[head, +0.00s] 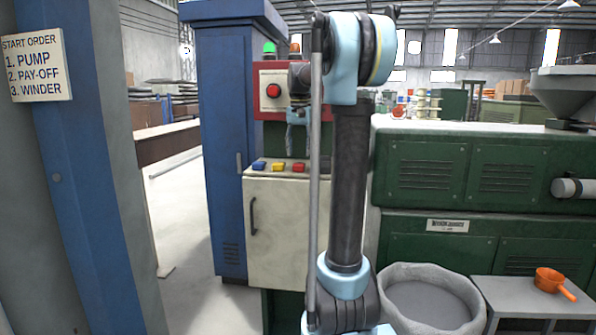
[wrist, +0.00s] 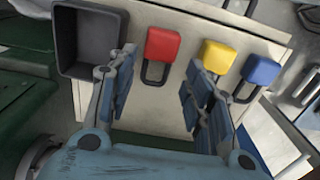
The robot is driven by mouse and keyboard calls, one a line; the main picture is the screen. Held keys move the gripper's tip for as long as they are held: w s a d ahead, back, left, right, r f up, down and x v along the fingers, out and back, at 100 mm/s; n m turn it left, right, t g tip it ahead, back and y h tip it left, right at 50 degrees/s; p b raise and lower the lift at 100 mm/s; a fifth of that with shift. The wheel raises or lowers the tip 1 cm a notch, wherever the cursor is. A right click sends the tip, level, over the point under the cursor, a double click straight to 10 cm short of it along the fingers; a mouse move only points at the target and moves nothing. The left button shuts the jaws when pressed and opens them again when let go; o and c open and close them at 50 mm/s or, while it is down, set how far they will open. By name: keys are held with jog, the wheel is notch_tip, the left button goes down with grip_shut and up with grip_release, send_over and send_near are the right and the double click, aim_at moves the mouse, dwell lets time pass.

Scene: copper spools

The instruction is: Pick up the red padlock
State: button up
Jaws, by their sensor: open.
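The red padlock (head: 299,167) lies on top of a cream cabinet, at the right end of a row with a yellow padlock (head: 278,166) and a blue padlock (head: 259,166). In the wrist view the red padlock (wrist: 163,44) has its dark shackle toward me. The yellow (wrist: 219,56) and blue (wrist: 261,69) padlocks are to its right. My gripper (wrist: 162,75) is open and empty. In the picture the red padlock sits between and just beyond its fingertips, apart from both. In the head view my gripper (head: 296,117) hangs above the cabinet, partly hidden by my arm.
A dark empty tray (wrist: 92,40) stands left of the red padlock in the wrist view. The cream cabinet (head: 285,235) stands before a red panel with a button (head: 273,90). A blue cabinet (head: 222,150) rises at left, green machinery (head: 480,175) at right.

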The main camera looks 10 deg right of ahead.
jog(key=f, duration=0.4)
jog(key=shift+s+f, duration=0.2)
jog(key=shift+f, duration=0.2)
jog(key=shift+c, duration=0.3)
jog(key=c, duration=0.9)
jog(key=shift+r, duration=0.15)
jog(key=shift+c, duration=0.2)
notch_tip(320, 180, up, 10)
